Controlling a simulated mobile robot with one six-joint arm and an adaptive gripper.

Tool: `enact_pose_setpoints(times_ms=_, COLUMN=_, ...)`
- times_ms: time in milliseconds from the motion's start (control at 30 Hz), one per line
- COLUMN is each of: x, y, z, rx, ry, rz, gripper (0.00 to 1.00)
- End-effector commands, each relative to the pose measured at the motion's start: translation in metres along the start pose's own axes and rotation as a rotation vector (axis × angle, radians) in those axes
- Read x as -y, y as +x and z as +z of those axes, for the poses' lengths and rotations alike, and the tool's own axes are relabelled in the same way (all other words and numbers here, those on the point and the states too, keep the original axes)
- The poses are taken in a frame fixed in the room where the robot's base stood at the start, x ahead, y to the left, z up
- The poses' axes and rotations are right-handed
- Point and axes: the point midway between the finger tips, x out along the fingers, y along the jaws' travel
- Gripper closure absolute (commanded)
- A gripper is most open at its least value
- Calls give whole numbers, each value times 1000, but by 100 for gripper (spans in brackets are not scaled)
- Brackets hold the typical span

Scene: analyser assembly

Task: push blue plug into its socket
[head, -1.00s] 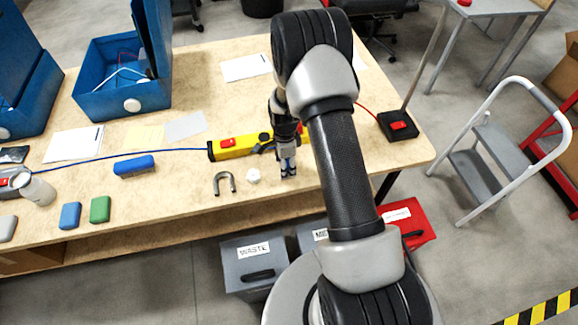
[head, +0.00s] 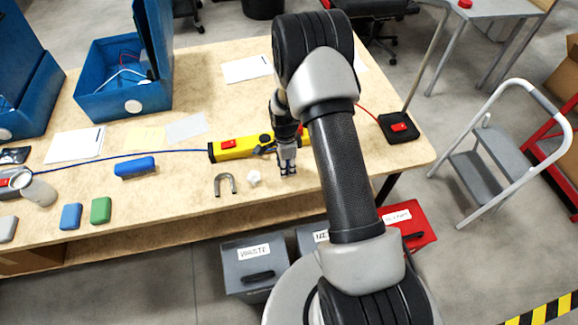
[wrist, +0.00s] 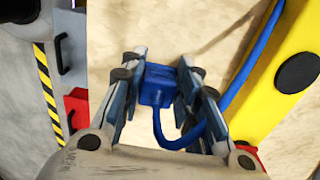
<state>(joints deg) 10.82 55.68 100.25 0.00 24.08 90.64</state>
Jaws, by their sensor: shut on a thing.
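The blue plug (wrist: 157,84) is between the fingers of my gripper (wrist: 160,72) in the wrist view, and the gripper is shut on it. A blue cable (wrist: 195,130) loops from the plug and runs up to the right beside a yellow body (wrist: 275,75). In the head view my gripper (head: 287,168) points down over the table, just in front of the yellow unit (head: 238,149). The plug is too small to make out in the head view. I cannot make out its socket in either view.
A grey U-shaped piece (head: 225,184) and a small white piece (head: 254,179) lie left of my gripper. A blue block (head: 134,167) lies further left. The table's front edge (head: 250,206) is close. A black box with a red top (head: 398,127) stands right.

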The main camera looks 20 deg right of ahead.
Motion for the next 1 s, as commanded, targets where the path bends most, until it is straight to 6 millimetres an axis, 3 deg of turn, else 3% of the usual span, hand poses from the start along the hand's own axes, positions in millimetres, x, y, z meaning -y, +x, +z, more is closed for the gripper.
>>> enact_pose_setpoints(times_ms=167, x=0, y=-2, z=0, rx=0, ry=0, rz=-1, gripper=92)
enact_pose_setpoints(times_ms=367, x=1, y=-21, z=0, rx=0, ry=0, rz=-4, gripper=92)
enact_pose_setpoints(times_ms=567, x=1, y=-64, z=0, rx=0, ry=0, rz=-4, gripper=92)
enact_pose_setpoints(times_ms=800, x=1, y=-131, z=0, rx=0, ry=0, rz=-5, gripper=92)
enact_pose_setpoints(times_ms=1000, x=1, y=-172, z=0, rx=0, ry=0, rz=-3, gripper=92)
